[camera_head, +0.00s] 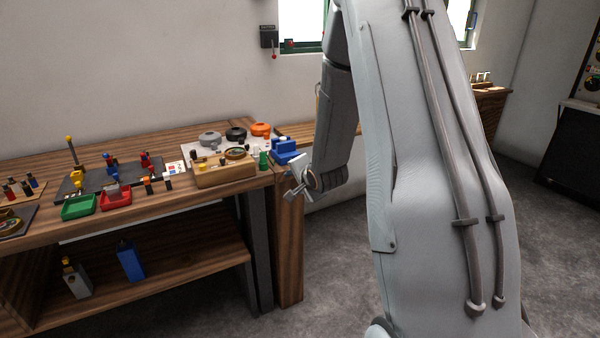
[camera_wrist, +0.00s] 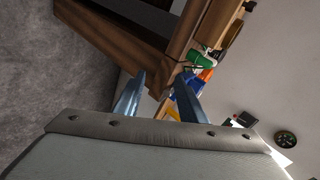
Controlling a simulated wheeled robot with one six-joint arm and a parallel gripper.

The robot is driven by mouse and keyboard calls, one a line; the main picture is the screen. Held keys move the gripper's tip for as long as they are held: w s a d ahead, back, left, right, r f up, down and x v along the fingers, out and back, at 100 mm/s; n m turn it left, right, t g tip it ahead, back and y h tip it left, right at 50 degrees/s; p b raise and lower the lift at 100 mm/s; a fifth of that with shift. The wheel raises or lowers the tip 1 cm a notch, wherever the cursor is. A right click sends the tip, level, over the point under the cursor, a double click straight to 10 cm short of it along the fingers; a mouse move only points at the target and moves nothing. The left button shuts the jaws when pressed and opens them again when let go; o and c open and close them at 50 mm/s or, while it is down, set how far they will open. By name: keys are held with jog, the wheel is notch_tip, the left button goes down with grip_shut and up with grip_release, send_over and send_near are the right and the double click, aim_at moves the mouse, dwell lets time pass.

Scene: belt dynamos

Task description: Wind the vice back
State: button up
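A blue block-shaped thing (camera_head: 285,150), which looks like the vice, stands at the right end of the workbench in the head view. Its handle or screw cannot be made out. My gripper (camera_head: 292,187) is just in front of and below it, beside the bench corner, and partly covers it. In the wrist view my gripper (camera_wrist: 164,78) has its two fingers apart with nothing seen held between them. Small blue and orange parts show just beyond the right finger, partly hidden by it.
The wooden workbench (camera_head: 140,217) carries a wooden box (camera_head: 225,175), green (camera_head: 78,207) and red (camera_head: 115,197) trays and several small fixtures. A blue bottle (camera_head: 130,261) stands on the lower shelf. The floor right of the bench is clear.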

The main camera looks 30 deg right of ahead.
jog(key=w+d+f+m+t+y+b, duration=0.25)
jog(key=w+d+m+t, duration=0.25)
jog(key=d+m+t, duration=0.35)
jog(key=w+m+g+p, duration=0.1)
jog(key=w+m+p, duration=0.1)
jog(key=w, duration=0.5)
jog(key=shift+w+f+g+h, duration=0.3)
jog(key=shift+f+g+h, duration=0.05)
jog(key=shift+f, duration=0.05)
jog(key=shift+a, duration=0.1)
grip_shut()
